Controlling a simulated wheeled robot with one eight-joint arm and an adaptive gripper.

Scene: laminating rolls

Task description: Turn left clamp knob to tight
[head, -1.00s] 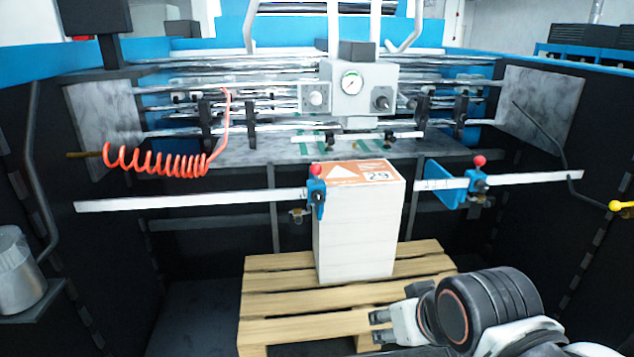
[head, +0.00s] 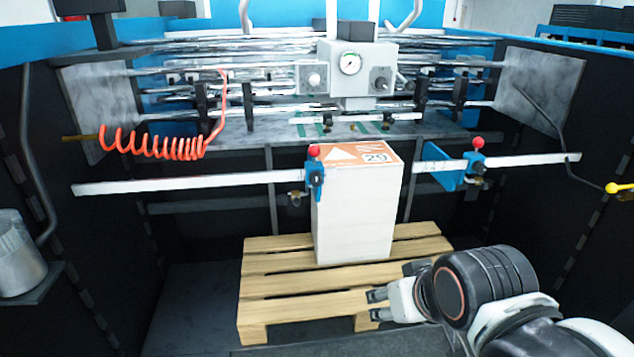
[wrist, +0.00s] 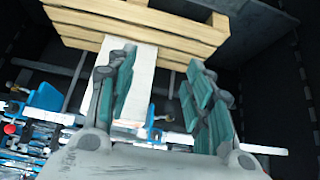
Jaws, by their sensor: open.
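The left clamp (head: 315,182) is a blue block on a white rail, with a red ball knob (head: 314,151) on top. It stands at the front left edge of the white stack (head: 352,215). My gripper (head: 378,305) is at lower right in the head view, in front of the stack and below the rail, apart from the clamp. In the wrist view my gripper (wrist: 160,85) shows two spread green-padded fingers with nothing held between them. The stack (wrist: 140,80) shows upside down beyond them. The left clamp's knob is not clear in the wrist view.
A second blue clamp (head: 450,177) with a red knob (head: 478,143) is on the right rail (head: 535,160). A wooden pallet (head: 270,285) bears the stack. A gauge box (head: 350,75) stands behind; a coiled orange hose (head: 150,145) hangs left. Dark walls flank both sides.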

